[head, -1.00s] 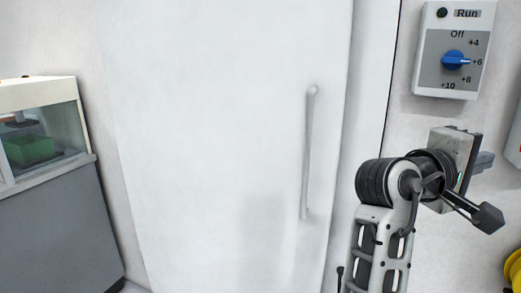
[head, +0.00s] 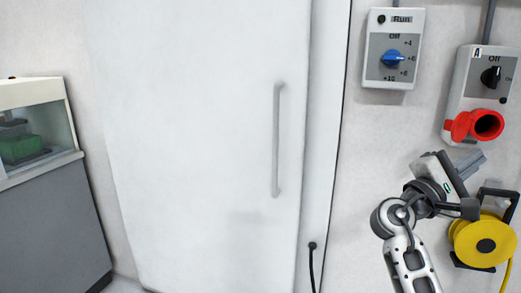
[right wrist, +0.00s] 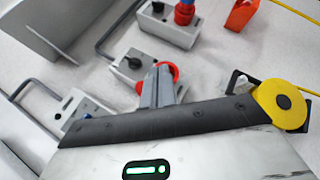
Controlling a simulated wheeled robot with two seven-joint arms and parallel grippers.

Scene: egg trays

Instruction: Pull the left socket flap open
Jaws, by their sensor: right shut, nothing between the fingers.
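The left socket box (head: 482,78) is grey, marked A, with a black switch, and hangs on the wall at the right. Its round red socket (head: 487,125) shows a dark inside, and a red flap (head: 460,126) sticks out on its left side. My right gripper (head: 472,161) is shut and empty, just below the socket and pointing up to the right. In the right wrist view, the shut fingers (right wrist: 158,88) overlap the red socket (right wrist: 172,70) and hide part of it. I cannot tell if they touch it. My left gripper is not in view.
A control box with a blue knob (head: 393,58) hangs left of the socket box. A yellow cable reel (head: 483,240) is below right. A white door with a handle (head: 277,140) fills the middle. A second box with a blue plug (right wrist: 184,12) shows in the right wrist view.

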